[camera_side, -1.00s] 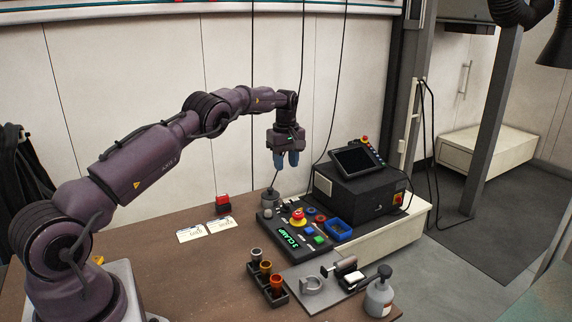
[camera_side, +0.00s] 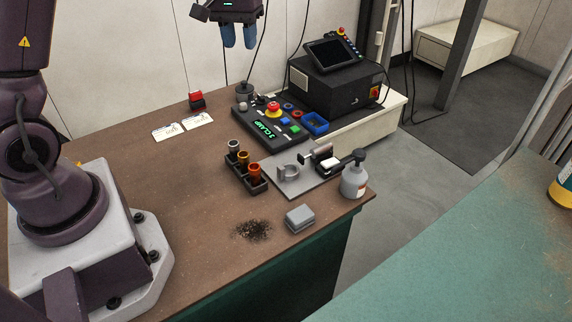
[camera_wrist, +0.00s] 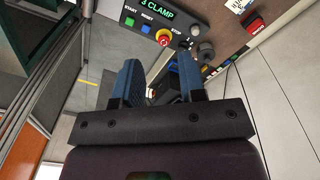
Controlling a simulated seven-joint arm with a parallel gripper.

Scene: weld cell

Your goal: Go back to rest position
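My gripper (camera_side: 239,44) hangs at the top of the side view with its two blue fingers pointing down. It is in the air above the table's back edge, near the button panel (camera_side: 266,129). In the wrist view the fingers of my gripper (camera_wrist: 160,72) stand apart with nothing held between them. The button panel (camera_wrist: 150,22) lies beyond the fingertips there. Most of my arm is cut off by the top of the side view.
On the brown table (camera_side: 190,230) are a holder with several cups (camera_side: 246,178), a grey fixture plate (camera_side: 300,182), a spray bottle (camera_side: 354,178), a grey block (camera_side: 300,217) and dark debris (camera_side: 253,230). A black box with a screen (camera_side: 331,86) stands behind.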

